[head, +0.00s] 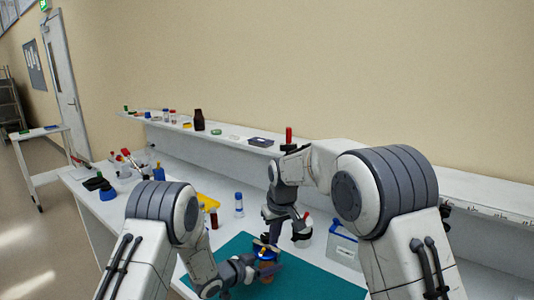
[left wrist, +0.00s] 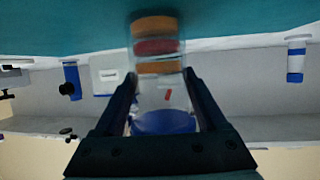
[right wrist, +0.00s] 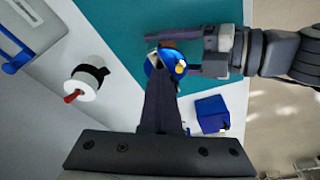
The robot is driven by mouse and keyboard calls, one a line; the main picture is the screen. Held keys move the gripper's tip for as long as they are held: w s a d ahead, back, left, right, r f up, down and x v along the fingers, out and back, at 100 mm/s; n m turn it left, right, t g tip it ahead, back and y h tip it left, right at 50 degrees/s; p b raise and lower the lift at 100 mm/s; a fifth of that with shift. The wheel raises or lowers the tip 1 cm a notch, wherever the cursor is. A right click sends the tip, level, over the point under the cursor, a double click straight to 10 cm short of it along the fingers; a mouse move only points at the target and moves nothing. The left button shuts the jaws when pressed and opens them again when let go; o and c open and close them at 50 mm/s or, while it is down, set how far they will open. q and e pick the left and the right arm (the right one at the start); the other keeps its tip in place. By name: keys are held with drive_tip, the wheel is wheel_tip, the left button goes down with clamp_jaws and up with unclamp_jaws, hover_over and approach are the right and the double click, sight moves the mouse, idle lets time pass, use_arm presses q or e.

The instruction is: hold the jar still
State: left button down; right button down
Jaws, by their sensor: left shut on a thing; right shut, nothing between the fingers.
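The jar (head: 267,268) stands on the teal mat (head: 318,284) in the head view. In the left wrist view the clear jar (left wrist: 160,98) has orange and red bands and a blue lid (left wrist: 163,123). My left gripper (head: 264,271) is shut on the jar, one finger on each side of it. My right gripper (head: 266,246) is shut and empty, close above the lid. In the right wrist view its finger tips (right wrist: 160,84) are beside the blue lid (right wrist: 163,66), which has a small yellow part on top. I cannot tell whether they touch it.
A white bottle with a red tip (right wrist: 86,82) and a white box with a blue handle (head: 343,244) stand right of the jar. A white-and-blue bottle (head: 239,205) and a yellow bin (head: 207,202) stand behind. A long shelf (head: 230,137) holds several small items.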

drive_tip(key=shift+s+a, duration=0.2)
drive_tip(key=shift+a, duration=0.2)
drive_tip(key=shift+s+a+r, duration=0.1)
drive_tip(key=shift+a, duration=0.6)
drive_tip(key=shift+s, duration=0.2)
drive_tip(key=shift+s, duration=0.25)
drive_tip(key=v, duration=0.3)
drive_tip(key=w+v, duration=0.1)
drive_tip(key=v, duration=0.1)
drive_tip(key=shift+r, duration=0.5)
